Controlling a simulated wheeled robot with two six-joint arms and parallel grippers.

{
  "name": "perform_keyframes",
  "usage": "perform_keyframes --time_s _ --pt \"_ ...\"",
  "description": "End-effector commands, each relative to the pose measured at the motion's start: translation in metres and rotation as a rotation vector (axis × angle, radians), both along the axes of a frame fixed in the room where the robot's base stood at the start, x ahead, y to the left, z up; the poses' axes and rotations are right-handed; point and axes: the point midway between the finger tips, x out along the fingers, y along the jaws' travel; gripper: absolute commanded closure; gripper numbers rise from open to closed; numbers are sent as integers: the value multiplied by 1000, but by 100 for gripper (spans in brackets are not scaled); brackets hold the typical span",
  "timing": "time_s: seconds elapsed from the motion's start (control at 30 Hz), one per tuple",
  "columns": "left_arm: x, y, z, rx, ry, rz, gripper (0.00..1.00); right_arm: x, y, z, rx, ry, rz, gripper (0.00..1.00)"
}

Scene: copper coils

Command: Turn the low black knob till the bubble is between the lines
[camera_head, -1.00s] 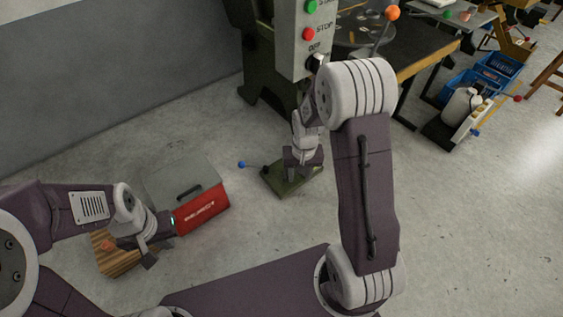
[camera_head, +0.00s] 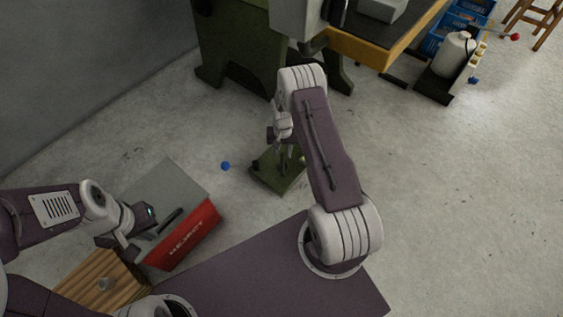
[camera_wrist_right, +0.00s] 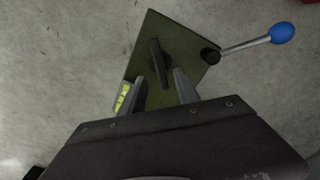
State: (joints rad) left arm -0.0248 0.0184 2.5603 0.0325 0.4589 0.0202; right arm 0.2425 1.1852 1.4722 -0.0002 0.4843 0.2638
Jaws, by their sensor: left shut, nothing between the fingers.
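The green plate (camera_head: 262,177) lies on the floor below my right arm; it also shows in the right wrist view (camera_wrist_right: 197,45). A narrow black knob (camera_wrist_right: 158,60) stands on it, seen from above. My right gripper (camera_wrist_right: 163,82) is open, with one finger on each side of the knob's near end; whether they touch it I cannot tell. A yellow-green level vial (camera_wrist_right: 122,97) is partly hidden behind the left finger, and I cannot make out its bubble or lines. My left gripper (camera_head: 122,250) is shut and empty near the red box.
A lever with a blue ball (camera_wrist_right: 282,33) sticks out from the plate's corner. The red reject box (camera_head: 192,238) with a grey lid and a wooden crate (camera_head: 85,285) stand at the left. A green machine base (camera_head: 235,50) stands behind.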

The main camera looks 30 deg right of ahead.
Motion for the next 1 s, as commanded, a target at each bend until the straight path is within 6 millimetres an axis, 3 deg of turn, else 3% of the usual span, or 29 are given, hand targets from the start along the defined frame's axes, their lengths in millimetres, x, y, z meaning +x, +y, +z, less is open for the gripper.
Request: perform_keyframes --time_s 0.03,0.3,0.57,0.6,0.73,1.0 --pt "0 0 -14 0 0 0 100 -1 0 -18 0 2 0 62" --pt "0 0 -54 0 0 0 100 0 0 -71 0 0 1 62" --pt "0 0 -53 0 0 0 100 0 0 -72 0 -1 1 62" --pt "0 0 -53 0 0 0 100 0 0 -72 0 -1 1 65" --pt "0 0 -53 0 0 0 100 0 0 -72 0 0 1 100" --pt "0 0 -52 0 0 0 100 0 0 -72 0 0 -9 100"
